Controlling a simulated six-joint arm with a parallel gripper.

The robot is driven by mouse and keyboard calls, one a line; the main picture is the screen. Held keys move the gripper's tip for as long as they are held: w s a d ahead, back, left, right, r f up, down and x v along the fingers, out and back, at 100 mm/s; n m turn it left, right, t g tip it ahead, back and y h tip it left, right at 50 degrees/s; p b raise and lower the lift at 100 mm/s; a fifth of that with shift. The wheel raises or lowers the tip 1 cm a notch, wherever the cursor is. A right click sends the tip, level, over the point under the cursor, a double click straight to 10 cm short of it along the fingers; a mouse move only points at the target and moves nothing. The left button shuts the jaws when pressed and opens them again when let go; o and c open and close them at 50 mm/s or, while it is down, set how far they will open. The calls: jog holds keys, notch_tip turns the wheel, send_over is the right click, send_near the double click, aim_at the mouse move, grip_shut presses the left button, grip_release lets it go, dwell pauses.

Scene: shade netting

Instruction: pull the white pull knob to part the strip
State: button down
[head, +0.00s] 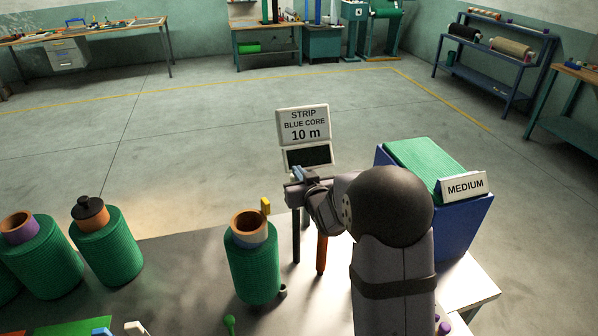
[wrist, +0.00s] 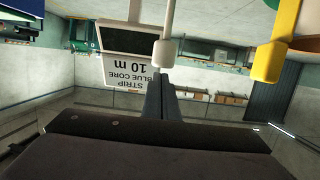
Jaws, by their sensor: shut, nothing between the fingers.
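The white pull knob (wrist: 165,52) hangs on a pale stem at the top middle of the wrist view. I cannot make it out in the head view, where my arm covers that area. My gripper (wrist: 156,76) is shut and empty, its fingertips right by the knob's end in the picture; I cannot tell whether they touch. In the head view my gripper (head: 297,177) is in front of the sign (head: 303,125) reading "STRIP BLUE CORE 10 m". A green netting roll (head: 254,272) with a blue-edged core stands left of my arm. The strip itself is not clearly visible.
A yellow knob (wrist: 268,60) is right of the white one in the wrist view. A dark display (head: 308,157) sits under the sign. A blue bin (head: 470,240) labelled "MEDIUM" stands right of my arm. More green rolls (head: 107,248) stand left.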

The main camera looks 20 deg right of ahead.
jog(key=shift+f, duration=0.25)
notch_tip(320, 180, down, 8)
jog(key=b, duration=0.8)
jog(key=shift+s, duration=0.15)
jog(key=s+r, duration=0.7)
jog(key=s, duration=0.2)
jog(key=shift+s, duration=0.25)
dwell(0.4)
jog(key=shift+r, duration=0.1)
